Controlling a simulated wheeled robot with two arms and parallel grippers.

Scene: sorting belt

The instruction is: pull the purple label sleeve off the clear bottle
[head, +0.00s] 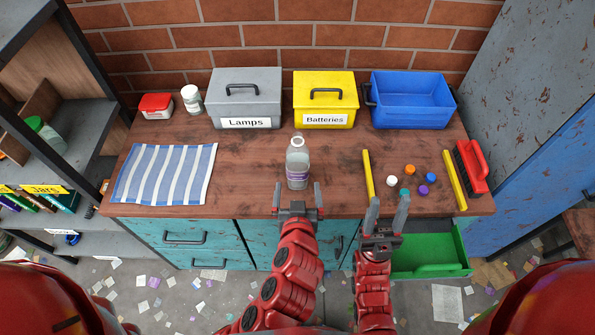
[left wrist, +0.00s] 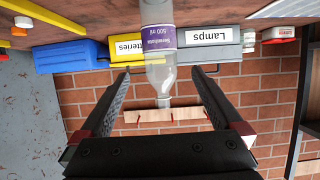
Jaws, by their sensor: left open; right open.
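A clear bottle (head: 298,155) stands upright near the front middle of the wooden bench. Its purple label sleeve (head: 297,173) is around its lower body. In the left wrist view, which is upside down, the bottle (left wrist: 160,76) and the sleeve (left wrist: 160,37) line up between my fingers. My left gripper (head: 298,197) is open and empty, just in front of the bottle at the bench's front edge. Its fingers (left wrist: 161,76) do not appear to touch the bottle. My right gripper (head: 389,207) is open and empty, to the right and in front of the bench edge.
A grey Lamps box (head: 271,105), a yellow Batteries box (head: 325,112) and a blue bin (head: 412,112) stand behind. A striped cloth (head: 165,174) lies left. Several caps (head: 410,170) lie between yellow bars (head: 368,175) on the right. A green drawer (head: 430,250) is open below.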

